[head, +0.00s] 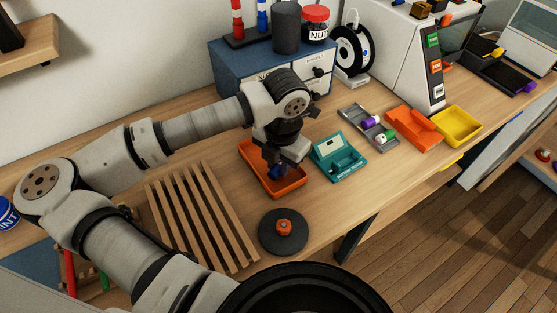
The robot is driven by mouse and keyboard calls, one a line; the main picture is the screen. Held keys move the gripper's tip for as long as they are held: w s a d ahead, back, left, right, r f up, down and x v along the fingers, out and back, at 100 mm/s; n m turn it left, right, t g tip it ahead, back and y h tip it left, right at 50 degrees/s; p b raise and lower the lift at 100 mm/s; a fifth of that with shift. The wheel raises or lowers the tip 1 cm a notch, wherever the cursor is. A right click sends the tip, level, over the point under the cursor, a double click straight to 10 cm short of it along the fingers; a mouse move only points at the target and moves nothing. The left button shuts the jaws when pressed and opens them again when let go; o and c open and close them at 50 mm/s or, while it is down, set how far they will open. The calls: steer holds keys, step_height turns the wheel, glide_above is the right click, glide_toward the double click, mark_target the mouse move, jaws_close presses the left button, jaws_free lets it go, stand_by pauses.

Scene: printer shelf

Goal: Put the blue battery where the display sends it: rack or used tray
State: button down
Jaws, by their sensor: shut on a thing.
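My gripper (279,162) is shut on the blue battery (277,173), pointing down over the near orange tray (302,183). I cannot tell whether the battery touches the tray floor. The teal device with a small display (340,158) stands just right of this tray; its display is too small to read. A grey rack (355,118) behind it holds a purple battery and green-and-white ones. I cannot tell which tray is the used tray.
A slatted wooden rack (200,215) lies left of the near orange tray. A dark round disc with an orange knob (283,230) is in front. A blue drawer cabinet (240,75), a filament spool (353,50) and a white machine (395,55) stand behind.

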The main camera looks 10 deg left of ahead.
steer(key=shift+f+b, duration=0.4)
steer(key=shift+b, duration=0.25)
steer(key=c, duration=1.2)
jaws_free()
steer(key=shift+r, duration=0.1)
steer(key=shift+c, duration=0.2)
steer(key=shift+r, duration=0.1)
steer(key=shift+r+p, duration=0.55)
steer(key=shift+p, duration=0.4)
step_height(320, 180, up, 11)
steer(key=b, duration=0.2)
steer(key=shift+s+d+r, duration=0.2)
steer(key=shift+d, duration=0.2)
